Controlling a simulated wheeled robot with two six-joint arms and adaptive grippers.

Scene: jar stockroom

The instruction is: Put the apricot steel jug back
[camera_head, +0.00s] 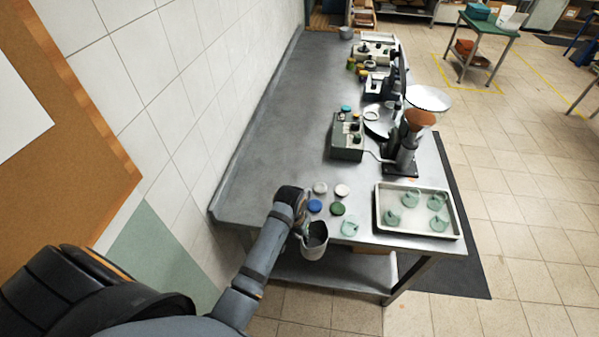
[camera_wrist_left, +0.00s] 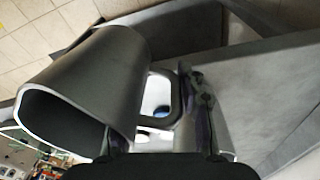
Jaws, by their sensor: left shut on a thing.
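A grey steel jug (camera_head: 314,247) with a pale rim is at the near edge of the steel table (camera_head: 260,130); no apricot colour shows on it. The handle loop runs to my left gripper (camera_wrist_left: 188,112). The jug's base is hidden in the head view, and I cannot tell its height over the table. My right gripper is not in view.
Several lids, including a blue lid (camera_head: 314,206) and a green lid (camera_head: 337,209), lie just beyond the jug. A pale tray (camera_head: 384,228) with several green pieces is to the right. A control box (camera_head: 348,150) and machines line the table's right side. The table's left half is clear.

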